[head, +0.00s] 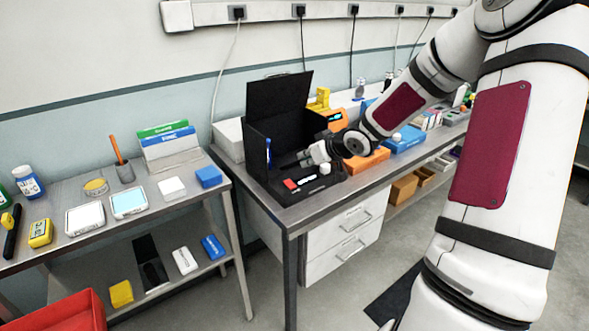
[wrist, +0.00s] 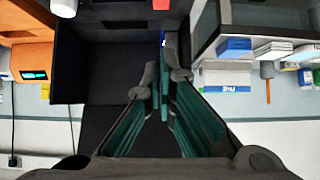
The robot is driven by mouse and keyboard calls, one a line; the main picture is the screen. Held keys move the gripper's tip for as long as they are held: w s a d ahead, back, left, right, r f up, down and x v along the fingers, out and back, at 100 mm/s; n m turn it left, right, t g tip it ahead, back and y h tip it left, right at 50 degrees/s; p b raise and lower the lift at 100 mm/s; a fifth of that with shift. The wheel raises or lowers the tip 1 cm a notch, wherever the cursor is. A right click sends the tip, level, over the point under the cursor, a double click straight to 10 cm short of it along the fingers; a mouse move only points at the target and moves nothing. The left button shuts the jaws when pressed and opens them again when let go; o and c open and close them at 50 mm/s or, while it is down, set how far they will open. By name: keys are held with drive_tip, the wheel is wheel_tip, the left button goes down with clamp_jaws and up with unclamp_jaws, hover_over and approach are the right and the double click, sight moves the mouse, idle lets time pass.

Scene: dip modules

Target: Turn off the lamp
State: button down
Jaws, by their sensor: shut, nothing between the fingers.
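No plainly recognisable lamp shows. A black open-topped box (head: 257,150) with a raised lid (head: 280,98) stands on the metal bench, and its wall shows in the wrist view (wrist: 65,50). A thin blue upright strip (head: 268,151) is at its inner left side; I cannot tell whether it is the lamp. A red block (head: 290,184) and a white round piece (head: 325,168) are on the box's front part. My gripper (head: 306,157) reaches into the box from the right. Its fingers (wrist: 164,75) are closed and empty, near the blue strip in the wrist view.
An orange device (head: 337,118) with a lit display stands just behind my gripper, right of the box. Orange (head: 366,160) and blue (head: 403,140) trays lie further right.

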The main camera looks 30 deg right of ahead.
drive_tip(key=b, duration=0.4)
hover_over(293, 186)
drive_tip(key=f, duration=0.6)
drive_tip(key=shift+w, duration=0.35)
drive_tip(key=f, duration=0.1)
drive_tip(key=f+b, duration=0.1)
drive_tip(key=f, duration=0.1)
drive_tip(key=shift+w, duration=0.25)
drive_tip(key=shift+f+b, duration=0.3)
drive_tip(key=shift+f, duration=0.15)
drive_tip(key=shift+w+f, duration=0.1)
drive_tip(key=shift+f, duration=0.15)
drive_tip(key=shift+p, duration=0.3)
drive_tip(key=shift+s+p, duration=0.35)
drive_tip(key=shift+s, duration=0.45)
